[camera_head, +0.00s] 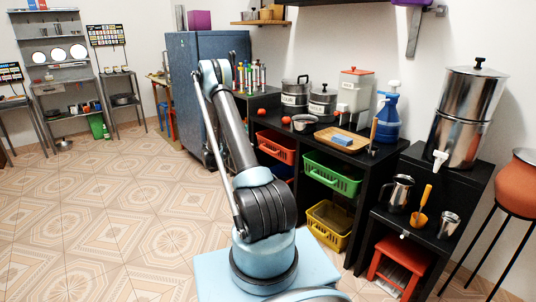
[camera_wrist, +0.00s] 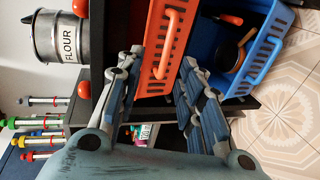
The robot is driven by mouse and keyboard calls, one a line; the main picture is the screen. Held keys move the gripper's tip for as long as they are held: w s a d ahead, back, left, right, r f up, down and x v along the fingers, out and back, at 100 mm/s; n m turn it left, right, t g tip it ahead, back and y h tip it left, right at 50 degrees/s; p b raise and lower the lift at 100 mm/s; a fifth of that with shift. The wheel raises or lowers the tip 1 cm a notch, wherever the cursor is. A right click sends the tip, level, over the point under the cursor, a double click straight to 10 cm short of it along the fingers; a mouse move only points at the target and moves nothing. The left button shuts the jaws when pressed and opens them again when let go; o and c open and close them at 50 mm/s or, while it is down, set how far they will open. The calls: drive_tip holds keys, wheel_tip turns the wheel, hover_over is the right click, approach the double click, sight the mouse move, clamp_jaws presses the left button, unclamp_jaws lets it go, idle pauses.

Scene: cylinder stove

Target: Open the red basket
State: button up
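The red basket (camera_head: 277,147) sits in the upper left opening of the black shelf, partly hidden by my arm. In the wrist view its slotted orange-red front and raised handle (camera_wrist: 172,42) show just beyond my fingertips. My gripper (camera_wrist: 163,62) is open, with one finger on each side of the handle's near end. I see nothing held between the fingers, and cannot tell whether they touch the basket. My gripper is hidden behind my arm in the head view.
A blue basket (camera_wrist: 262,52) is beside the red one in the wrist view. Green (camera_head: 332,178) and yellow (camera_head: 330,224) baskets fill openings to the right. Pots, including a flour pot (camera_wrist: 58,37), stand on the black counter. The tiled floor (camera_head: 110,210) at left is clear.

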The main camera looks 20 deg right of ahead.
sight(268, 150)
drive_tip(key=shift+h, duration=0.3)
drive_tip(key=f+x, duration=0.1)
drive_tip(key=x, duration=0.5)
drive_tip(key=f+x, duration=0.1)
drive_tip(key=x, duration=0.5)
drive_tip(key=a+f+x, duration=0.1)
drive_tip(key=x, duration=0.5)
drive_tip(key=shift+w+d, duration=0.25)
drive_tip(key=shift+w, duration=0.1)
